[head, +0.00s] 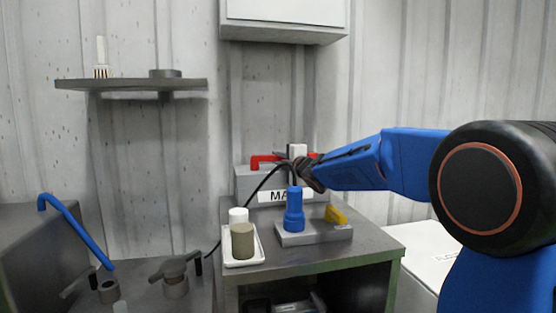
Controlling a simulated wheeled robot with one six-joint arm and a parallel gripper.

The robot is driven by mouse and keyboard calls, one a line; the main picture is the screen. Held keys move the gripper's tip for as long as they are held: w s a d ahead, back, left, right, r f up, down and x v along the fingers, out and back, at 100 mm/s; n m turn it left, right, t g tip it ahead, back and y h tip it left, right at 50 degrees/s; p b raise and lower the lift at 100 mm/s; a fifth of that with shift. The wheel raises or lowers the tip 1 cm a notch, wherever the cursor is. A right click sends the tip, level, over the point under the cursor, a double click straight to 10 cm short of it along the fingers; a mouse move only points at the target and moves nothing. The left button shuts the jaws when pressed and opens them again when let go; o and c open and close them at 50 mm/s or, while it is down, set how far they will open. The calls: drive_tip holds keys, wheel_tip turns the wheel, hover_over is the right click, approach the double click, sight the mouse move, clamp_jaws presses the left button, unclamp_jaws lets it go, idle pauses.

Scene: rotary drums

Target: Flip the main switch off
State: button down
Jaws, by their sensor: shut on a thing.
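A small white block (297,151) shows just above the fingers. The jaws are small and dark, and the exact contact is hidden.
In front of the box stand a blue cylinder (294,211) and a yellow piece (336,214) on a grey block. A white tray (244,261) holds a white and an olive cylinder. A black cable runs down left. A wall cabinet (284,31) hangs above.

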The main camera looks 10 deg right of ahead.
drive_tip(key=c, duration=1.9)
unclamp_jaws()
drive_tip(key=shift+s, duration=0.1)
drive_tip(key=v, duration=1.7)
drive_tip(key=shift+s+d, duration=0.1)
drive_tip(key=shift+s, duration=0.1)
